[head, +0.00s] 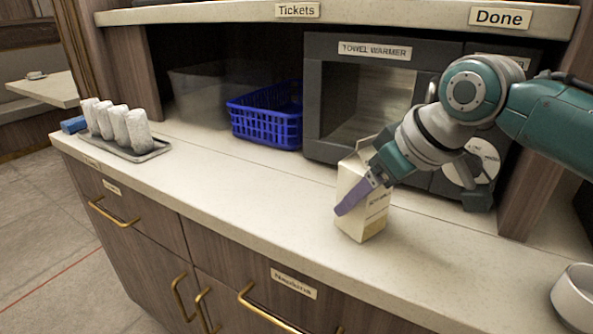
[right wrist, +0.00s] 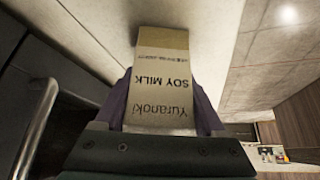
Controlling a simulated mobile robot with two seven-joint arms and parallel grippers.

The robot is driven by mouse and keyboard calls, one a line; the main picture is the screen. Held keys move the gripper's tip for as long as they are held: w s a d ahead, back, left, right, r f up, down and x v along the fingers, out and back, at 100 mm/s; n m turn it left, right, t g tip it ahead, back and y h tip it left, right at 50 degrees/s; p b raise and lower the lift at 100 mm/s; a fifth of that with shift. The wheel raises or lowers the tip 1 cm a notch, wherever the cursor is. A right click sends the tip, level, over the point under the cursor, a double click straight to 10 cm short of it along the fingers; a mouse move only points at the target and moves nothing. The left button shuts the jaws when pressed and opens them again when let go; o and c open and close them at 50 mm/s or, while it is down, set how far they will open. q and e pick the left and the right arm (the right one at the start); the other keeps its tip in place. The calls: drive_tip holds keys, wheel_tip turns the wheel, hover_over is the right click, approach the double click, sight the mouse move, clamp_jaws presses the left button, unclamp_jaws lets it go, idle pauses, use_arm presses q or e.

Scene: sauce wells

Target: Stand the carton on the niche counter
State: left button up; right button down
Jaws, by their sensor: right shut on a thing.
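The carton (head: 364,205) is cream and white, and the right wrist view shows "Yuranoki SOY MILK" printed on it (right wrist: 163,85). In the head view it is upright, at or just above the niche counter (head: 250,190), in front of the towel warmer. I cannot tell whether its base touches the counter. My right gripper (head: 357,196) is shut on the carton, with purple fingers on both sides of it in the right wrist view. My left gripper is not in view.
The towel warmer (head: 324,73) stands behind the carton. A blue basket (head: 266,127) sits left of it. A tray (head: 150,154) with several rolled white towels is at the counter's left end. A round metal container (head: 575,295) is at lower right. The counter's middle is clear.

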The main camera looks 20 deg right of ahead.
idle(0.3)
unclamp_jaws()
drive_tip(key=shift+f, duration=0.15)
drive_tip(key=shift+r, duration=0.2)
drive_tip(key=p+v, duration=0.3)
drive_tip(key=v, duration=0.8)
drive_tip(key=s+a+f+g, duration=0.1)
drive_tip(key=s+a+f, duration=0.25)
drive_tip(key=s, duration=0.25)
drive_tip(key=s+a+f+g, duration=0.1)
drive_tip(key=s+a+f, duration=0.25)
drive_tip(key=s, duration=0.35)
drive_tip(key=s+d+f+m+h, duration=0.1)
drive_tip(key=s+h, duration=0.1)
drive_tip(key=s, duration=0.7)
drive_tip(key=shift+s+f+m+g, duration=0.3)
drive_tip(key=shift+f+m, duration=0.1)
